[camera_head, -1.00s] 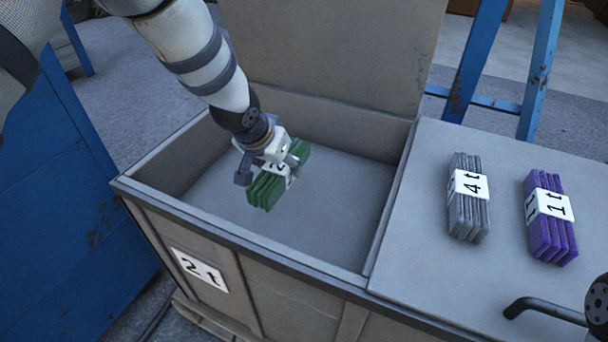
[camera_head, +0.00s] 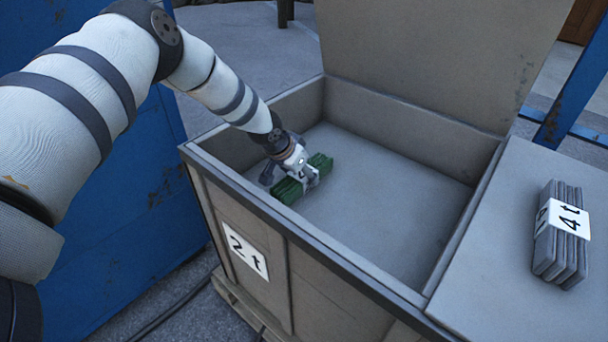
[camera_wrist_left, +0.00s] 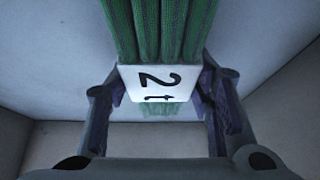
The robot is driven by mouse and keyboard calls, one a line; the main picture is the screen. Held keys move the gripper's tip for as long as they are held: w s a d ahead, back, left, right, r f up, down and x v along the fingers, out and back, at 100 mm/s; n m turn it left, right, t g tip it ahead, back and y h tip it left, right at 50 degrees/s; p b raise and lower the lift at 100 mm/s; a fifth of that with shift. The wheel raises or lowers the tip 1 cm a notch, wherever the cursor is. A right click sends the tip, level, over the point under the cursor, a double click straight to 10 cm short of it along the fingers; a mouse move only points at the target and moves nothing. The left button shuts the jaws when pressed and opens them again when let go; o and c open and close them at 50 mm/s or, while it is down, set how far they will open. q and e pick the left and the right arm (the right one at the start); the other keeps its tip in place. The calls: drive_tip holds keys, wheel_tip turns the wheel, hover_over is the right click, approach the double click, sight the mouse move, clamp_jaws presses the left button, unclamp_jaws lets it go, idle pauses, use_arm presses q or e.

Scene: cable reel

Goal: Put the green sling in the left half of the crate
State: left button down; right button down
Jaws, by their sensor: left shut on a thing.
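The green sling (camera_head: 288,190) is a folded bundle with a white band marked 2 t. My left gripper (camera_head: 299,177) is shut on it and holds it inside the open left half of the crate (camera_head: 390,200), toward the left wall. In the left wrist view the sling (camera_wrist_left: 160,30) runs between my fingers (camera_wrist_left: 160,95), which sit at both sides of the white label. Whether the sling touches the crate floor I cannot tell. My right gripper is not in view.
The crate's left front carries a 2 t sign (camera_head: 246,251). Its raised lid (camera_head: 430,60) stands behind the opening. A grey 4 t sling (camera_head: 562,235) lies on the closed right half (camera_head: 520,290). A blue panel (camera_head: 130,240) stands at left. The opening's floor is clear right of the sling.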

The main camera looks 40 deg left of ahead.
use_arm(q)
drive_tip(key=shift+w+r, duration=0.1)
drive_tip(key=shift+r, duration=0.05)
drive_tip(key=c, duration=0.8)
unclamp_jaws()
drive_tip(key=shift+o, duration=0.2)
drive_tip(key=shift+r, duration=0.2)
drive_tip(key=p+v, duration=0.4)
drive_tip(key=v, duration=0.6)
drive_tip(key=shift+s+r, duration=0.2)
drive_tip(key=shift+r, duration=0.15)
drive_tip(key=shift+s+r, duration=0.3)
drive_tip(key=shift+s, duration=0.05)
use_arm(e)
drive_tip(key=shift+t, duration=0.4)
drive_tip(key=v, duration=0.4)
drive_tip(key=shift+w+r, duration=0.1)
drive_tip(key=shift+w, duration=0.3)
